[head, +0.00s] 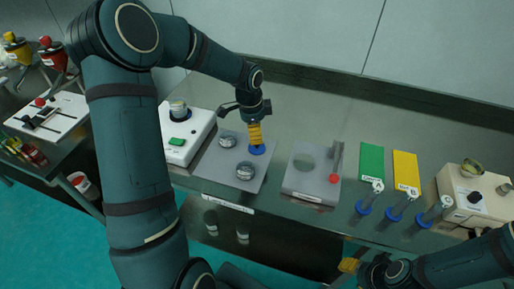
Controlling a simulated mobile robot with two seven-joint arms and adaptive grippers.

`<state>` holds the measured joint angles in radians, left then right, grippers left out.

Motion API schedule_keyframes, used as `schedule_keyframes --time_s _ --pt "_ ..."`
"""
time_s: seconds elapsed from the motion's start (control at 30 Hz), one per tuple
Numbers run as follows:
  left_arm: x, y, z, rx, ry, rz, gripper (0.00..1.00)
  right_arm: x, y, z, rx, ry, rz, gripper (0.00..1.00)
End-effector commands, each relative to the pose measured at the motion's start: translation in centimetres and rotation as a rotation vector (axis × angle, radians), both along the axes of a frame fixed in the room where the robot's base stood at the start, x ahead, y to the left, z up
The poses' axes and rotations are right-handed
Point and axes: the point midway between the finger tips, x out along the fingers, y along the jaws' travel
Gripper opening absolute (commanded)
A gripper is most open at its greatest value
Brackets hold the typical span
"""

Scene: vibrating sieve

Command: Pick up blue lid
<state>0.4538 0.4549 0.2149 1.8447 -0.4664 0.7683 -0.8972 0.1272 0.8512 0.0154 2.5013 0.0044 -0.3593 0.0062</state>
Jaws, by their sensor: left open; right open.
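The blue lid (257,151) is a small round disc on the grey plate (212,169) left of centre. My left gripper (256,143) points straight down right over the lid, its yellow fingers at or just above it. It is open; whether the fingers touch the lid cannot be told. Part of the lid is hidden behind the fingers. My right gripper (348,265) is low in the picture in front of the bench, away from the lid; it is open and holds nothing visible.
Two round metal pieces (245,171) lie on the same plate near the lid. A white device (188,140) stands to its left, a grey block with a red knob (311,180) to its right. Green (371,162) and yellow (406,173) cards and blue-based tubes are further right.

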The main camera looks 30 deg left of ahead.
Motion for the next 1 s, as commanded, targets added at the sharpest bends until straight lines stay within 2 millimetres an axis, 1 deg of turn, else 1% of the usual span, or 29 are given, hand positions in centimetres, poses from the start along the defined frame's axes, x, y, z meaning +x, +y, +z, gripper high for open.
schedule_keyframes --time_s 0.17,0.23,0.43,0.53,0.6,0.77,0.8,0.87,0.9,0.97,1.0 --pt "0.0 -0.1 -0.8 -0.001 0.000 0.001 0.62 -0.1 0.0 -0.2 0.000 0.002 0.002 0.50" --pt "0.0 -0.1 -1.5 -0.001 0.001 0.001 0.62 -0.1 0.0 -0.3 0.000 0.002 0.002 0.50" --pt "-0.2 -0.3 -4.4 -0.002 0.003 0.001 0.62 -0.3 0.1 -1.0 0.002 0.007 0.005 0.50" --pt "0.0 -0.4 -5.5 -0.001 0.001 0.000 0.62 -0.4 0.1 -1.1 0.002 0.008 0.006 0.50" --pt "0.0 -0.4 -5.7 0.000 0.000 0.001 0.62 -0.4 0.1 -1.2 0.002 0.008 0.006 0.50" --pt "0.0 -0.4 -5.6 0.000 -0.001 0.001 0.62 -0.4 0.1 -1.1 0.002 0.009 0.007 0.50" --pt "0.0 -0.4 -5.6 0.000 -0.001 0.001 0.60 -0.4 0.1 -1.1 0.002 0.009 0.007 0.50" --pt "0.0 -0.4 -5.6 0.000 -0.001 0.001 0.39 -0.4 0.1 -1.1 0.002 0.009 0.007 0.50" --pt "0.0 -0.4 -5.6 0.000 -0.001 0.001 0.25 -0.4 0.1 -1.1 0.002 0.009 0.007 0.50" --pt "0.0 -0.4 -5.6 0.000 -0.001 0.001 0.04 -0.4 0.1 -1.1 0.002 0.009 0.007 0.50" --pt "0.0 -0.4 -5.6 0.000 -0.001 0.001 0.00 -0.4 0.1 -1.1 0.002 0.008 0.006 0.50"
